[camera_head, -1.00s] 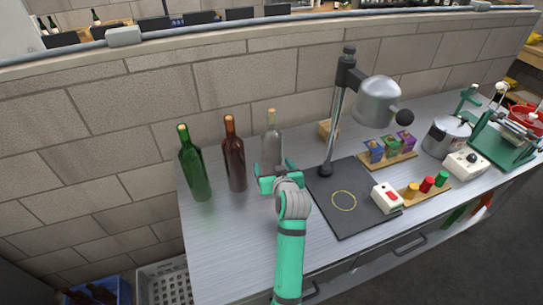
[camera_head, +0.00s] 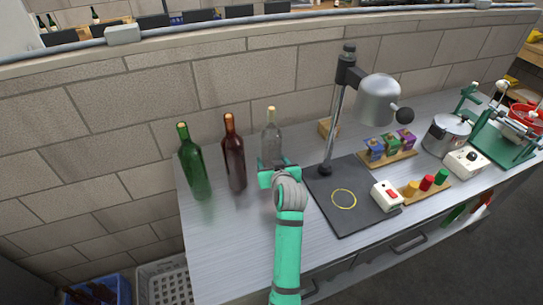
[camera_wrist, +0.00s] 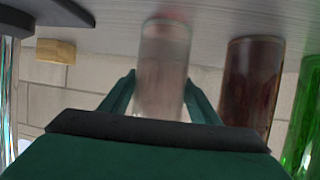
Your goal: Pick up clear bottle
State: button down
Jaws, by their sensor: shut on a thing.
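The clear bottle (camera_head: 271,138) stands upright on the metal bench, the rightmost of three corked bottles. Its lower part is hidden behind my gripper in the head view. My gripper (camera_head: 277,170) is shut on it, low on its body. In the wrist view the clear bottle (camera_wrist: 162,70) shows between the two green fingers (camera_wrist: 160,95), which lie on either side of it. Whether its base touches the bench is hard to tell.
A brown bottle (camera_head: 233,153) and a green bottle (camera_head: 193,162) stand to the left. A lamp post (camera_head: 333,120) rises from a black mat (camera_head: 334,215) at right. A small wooden block (camera_head: 325,127) lies behind. The stone wall (camera_head: 230,85) is close behind the bottles.

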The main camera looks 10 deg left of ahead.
aim_at(272, 139)
jog(key=shift+r, duration=5.2)
jog(key=shift+f, duration=0.1)
